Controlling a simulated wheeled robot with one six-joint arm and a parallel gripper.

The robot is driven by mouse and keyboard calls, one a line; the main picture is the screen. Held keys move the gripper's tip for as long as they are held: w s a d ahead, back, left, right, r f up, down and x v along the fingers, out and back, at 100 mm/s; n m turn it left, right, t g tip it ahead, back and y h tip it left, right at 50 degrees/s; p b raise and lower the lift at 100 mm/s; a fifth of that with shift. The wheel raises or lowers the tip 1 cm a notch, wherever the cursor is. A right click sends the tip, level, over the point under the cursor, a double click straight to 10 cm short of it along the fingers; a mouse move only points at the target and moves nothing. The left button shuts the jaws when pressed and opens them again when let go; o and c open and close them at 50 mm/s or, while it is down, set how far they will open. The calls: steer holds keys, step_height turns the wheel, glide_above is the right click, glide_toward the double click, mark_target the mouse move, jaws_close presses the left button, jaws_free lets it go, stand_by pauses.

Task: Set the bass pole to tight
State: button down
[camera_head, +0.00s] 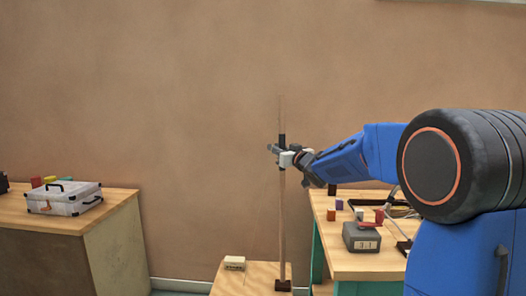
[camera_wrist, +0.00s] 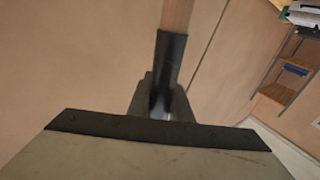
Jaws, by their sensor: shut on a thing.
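The bass pole (camera_head: 282,215) is a thin wooden pole. It stands nearly upright on a low wooden platform (camera_head: 244,279), with a dark foot at its base. A dark sleeve (camera_head: 282,139) wraps its upper part. My gripper (camera_head: 283,158) is at the lower end of this sleeve, reaching in from the right. In the wrist view my gripper (camera_wrist: 162,103) is shut on the dark sleeve (camera_wrist: 170,60), and the bare wooden pole (camera_wrist: 176,14) runs out above it. The jaws hide part of the sleeve. I see no readable tight marking on the pole.
A small cream labelled block (camera_head: 234,263) sits on the platform left of the pole. A workbench (camera_head: 375,266) at right holds a grey box (camera_head: 362,237) and small coloured blocks. A left table (camera_head: 110,212) holds a silver case (camera_head: 65,197). The wall behind is bare.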

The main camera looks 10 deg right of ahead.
steer(key=s+d+m+t, duration=0.1)
steer(key=s+d, duration=0.1)
steer(key=d, duration=0.6)
steer(key=shift+s+f+m, duration=0.15)
steer(key=shift+s+m, duration=0.15)
steer(key=shift+d, duration=0.1)
steer(key=c, duration=1.9)
jaws_free()
steer(key=shift+d, duration=0.1)
steer(key=shift+o, duration=1.4)
steer(key=shift+s+d, duration=0.1)
steer(key=shift+d, duration=0.1)
steer(key=shift+a, duration=0.15)
steer(key=v, duration=1.7)
steer(key=shift+s, duration=0.2)
